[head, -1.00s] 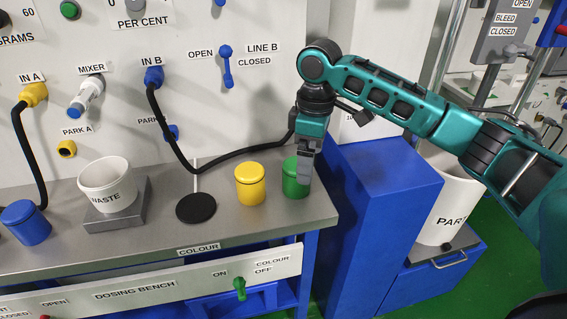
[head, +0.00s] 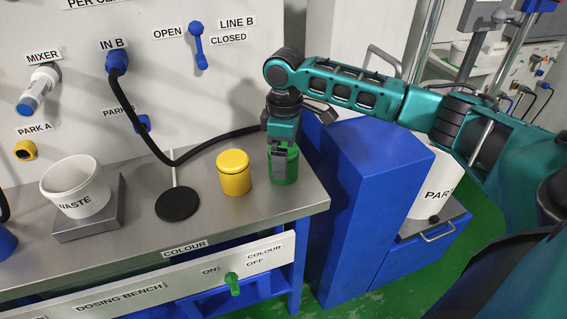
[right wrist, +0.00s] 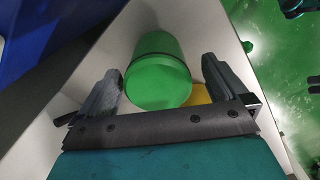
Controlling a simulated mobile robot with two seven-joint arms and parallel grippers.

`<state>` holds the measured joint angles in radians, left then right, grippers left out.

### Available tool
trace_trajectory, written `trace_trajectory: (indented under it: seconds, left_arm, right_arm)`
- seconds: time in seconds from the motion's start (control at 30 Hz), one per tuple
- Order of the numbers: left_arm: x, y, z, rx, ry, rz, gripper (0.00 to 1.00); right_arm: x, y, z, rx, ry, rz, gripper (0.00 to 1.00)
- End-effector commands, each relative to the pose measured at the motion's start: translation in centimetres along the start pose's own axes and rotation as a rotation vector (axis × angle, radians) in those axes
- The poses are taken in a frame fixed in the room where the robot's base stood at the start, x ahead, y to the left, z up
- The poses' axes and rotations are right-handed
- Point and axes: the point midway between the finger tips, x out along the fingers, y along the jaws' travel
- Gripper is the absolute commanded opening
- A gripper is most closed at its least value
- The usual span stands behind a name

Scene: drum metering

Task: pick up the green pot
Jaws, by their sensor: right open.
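The green pot (head: 291,168) stands upright with its lid on near the right end of the grey bench, partly hidden by my gripper in the head view. My right gripper (head: 279,176) reaches down at the pot from above. In the right wrist view the green pot (right wrist: 158,72) lies ahead between the two spread fingers of the right gripper (right wrist: 160,88). Gaps show on both sides, so the fingers do not appear to touch it. My left gripper is not in view.
The yellow pot (head: 234,173) stands close to the left of the green pot. A black round pad (head: 177,204) and the white waste tub (head: 75,187) are further left. A black hose (head: 200,152) runs behind the pots. A blue cabinet (head: 370,200) stands right of the bench.

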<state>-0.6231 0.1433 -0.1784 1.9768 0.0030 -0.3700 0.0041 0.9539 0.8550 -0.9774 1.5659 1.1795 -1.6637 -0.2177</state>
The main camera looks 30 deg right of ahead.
Motion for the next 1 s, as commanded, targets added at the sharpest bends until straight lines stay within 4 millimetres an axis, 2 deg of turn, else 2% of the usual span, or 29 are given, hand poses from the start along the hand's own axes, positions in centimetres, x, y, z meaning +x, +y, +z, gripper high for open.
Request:
trace_trajectory:
  seconds: [0.03, 0.2, 0.53, 1.0]
  left_arm:
    - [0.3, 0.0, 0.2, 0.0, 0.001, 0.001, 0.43]
    - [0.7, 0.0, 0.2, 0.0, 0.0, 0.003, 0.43]
    - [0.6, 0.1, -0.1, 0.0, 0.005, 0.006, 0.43]
    - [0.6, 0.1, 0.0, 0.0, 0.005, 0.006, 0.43]
  right_arm:
    - [1.1, 0.1, -0.2, 0.0, -0.001, -0.001, 1.0]
    - [3.4, 0.2, -0.5, -0.001, -0.002, 0.0, 1.0]
    - [4.0, 0.2, -0.5, -0.002, 0.0, 0.001, 1.0]
    - [4.0, 0.2, -0.5, -0.001, 0.0, 0.001, 0.55]
